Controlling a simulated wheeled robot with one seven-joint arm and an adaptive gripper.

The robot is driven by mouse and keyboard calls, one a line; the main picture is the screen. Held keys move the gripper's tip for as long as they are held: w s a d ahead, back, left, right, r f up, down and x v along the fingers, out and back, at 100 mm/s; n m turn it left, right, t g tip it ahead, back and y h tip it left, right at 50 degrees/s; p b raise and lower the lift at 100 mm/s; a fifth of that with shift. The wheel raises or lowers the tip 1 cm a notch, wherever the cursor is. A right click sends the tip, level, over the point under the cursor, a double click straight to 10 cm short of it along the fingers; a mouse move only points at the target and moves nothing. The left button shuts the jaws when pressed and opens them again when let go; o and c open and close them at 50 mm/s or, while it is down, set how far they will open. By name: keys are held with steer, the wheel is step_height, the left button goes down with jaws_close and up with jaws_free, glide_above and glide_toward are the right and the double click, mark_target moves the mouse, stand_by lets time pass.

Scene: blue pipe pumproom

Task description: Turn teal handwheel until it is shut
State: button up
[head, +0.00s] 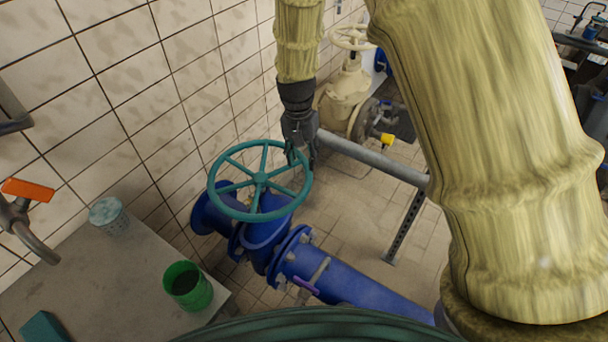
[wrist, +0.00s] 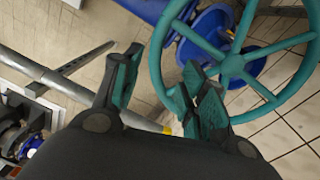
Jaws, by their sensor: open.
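The teal handwheel (head: 260,180) is a spoked wheel on top of a blue valve (head: 265,235) in the head view. In the wrist view the handwheel (wrist: 232,65) fills the upper right. My gripper (head: 302,156) points down at the wheel's right-hand rim. In the wrist view my gripper (wrist: 162,62) is open, with one finger outside the rim and the other overlapping the rim and the wheel's inside. The rim shows between the fingers. I cannot tell whether either finger touches it.
A blue pipe (head: 350,285) with a small purple lever runs to the lower right. A grey pipe (head: 370,157) passes right of the gripper. A cream valve (head: 347,90) stands behind. A green cup (head: 187,286) sits on the grey ledge (head: 115,275). The tiled wall is close at left.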

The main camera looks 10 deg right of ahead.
mark_target(306, 182)
steer(key=shift+s+d+f+p, duration=0.15)
steer(key=shift+f+p, duration=0.35)
steer(key=shift+f, duration=1.2)
steer(key=shift+d+f+p, duration=0.15)
steer(key=shift+f+p, duration=0.3)
steer(key=shift+f, duration=1.2)
steer(key=shift+s+d+f+p, duration=0.15)
steer(key=shift+f+p, duration=0.35)
steer(key=shift+f, duration=1.2)
jaws_close()
